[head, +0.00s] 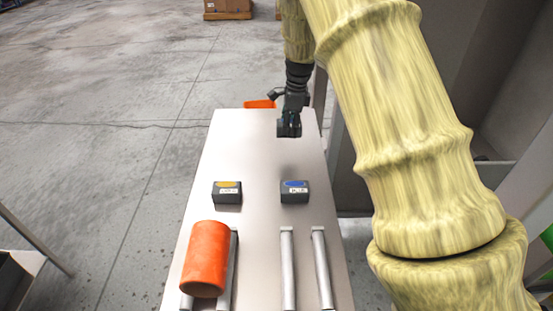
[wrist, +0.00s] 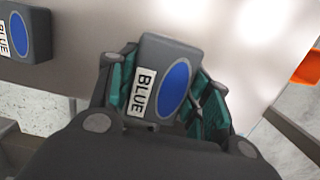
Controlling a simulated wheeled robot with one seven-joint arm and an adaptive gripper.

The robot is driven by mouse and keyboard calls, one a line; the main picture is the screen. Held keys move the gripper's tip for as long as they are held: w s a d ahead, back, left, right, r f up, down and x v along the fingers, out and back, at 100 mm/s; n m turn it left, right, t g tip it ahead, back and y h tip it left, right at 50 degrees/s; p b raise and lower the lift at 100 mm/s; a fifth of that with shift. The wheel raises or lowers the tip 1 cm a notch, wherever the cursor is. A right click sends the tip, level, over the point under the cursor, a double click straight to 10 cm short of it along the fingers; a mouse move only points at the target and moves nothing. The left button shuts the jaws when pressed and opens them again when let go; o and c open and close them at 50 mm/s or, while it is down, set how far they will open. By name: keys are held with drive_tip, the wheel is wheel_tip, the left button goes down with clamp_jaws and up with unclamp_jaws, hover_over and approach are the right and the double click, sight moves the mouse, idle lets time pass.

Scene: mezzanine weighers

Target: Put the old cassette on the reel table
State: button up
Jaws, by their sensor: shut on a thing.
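My gripper (head: 289,124) is above the far end of a long pale table (head: 254,150), which I take to be the reel table. In the wrist view it is shut on a dark grey cassette (wrist: 183,52) with a blue oval and a white BLUE label, its green-padded fingers on either side. The held cassette is hard to make out in the head view. A second blue-marked cassette (head: 294,191) stands on the table, and in the wrist view a BLUE-labelled cassette (wrist: 24,32) shows at top left. A yellow-marked cassette (head: 227,192) stands left of the blue one.
An orange roll (head: 206,259) lies on the left pair of rails at the table's near end. The right pair of rails (head: 288,265) is empty. An orange thing (head: 259,104) shows past the far edge. The table's middle is clear beyond the cassettes.

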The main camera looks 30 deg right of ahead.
sight(287, 151)
drive_tip(key=shift+w+f+p, duration=0.1)
drive_tip(key=shift+f+p, duration=0.7)
drive_tip(key=shift+f, duration=3.15)
drive_tip(key=shift+r, duration=0.1)
drive_tip(key=o, duration=1)
drive_tip(key=shift+f, duration=0.2)
drive_tip(key=shift+o, duration=0.2)
drive_tip(key=shift+r, duration=0.15)
drive_tip(key=r, duration=0.4)
drive_tip(key=r+b, duration=0.1)
drive_tip(key=r, duration=0.3)
drive_tip(key=d+r+b, duration=0.1)
drive_tip(key=r, duration=0.3)
drive_tip(key=shift+s+d, duration=0.1)
drive_tip(key=shift+s, duration=0.3)
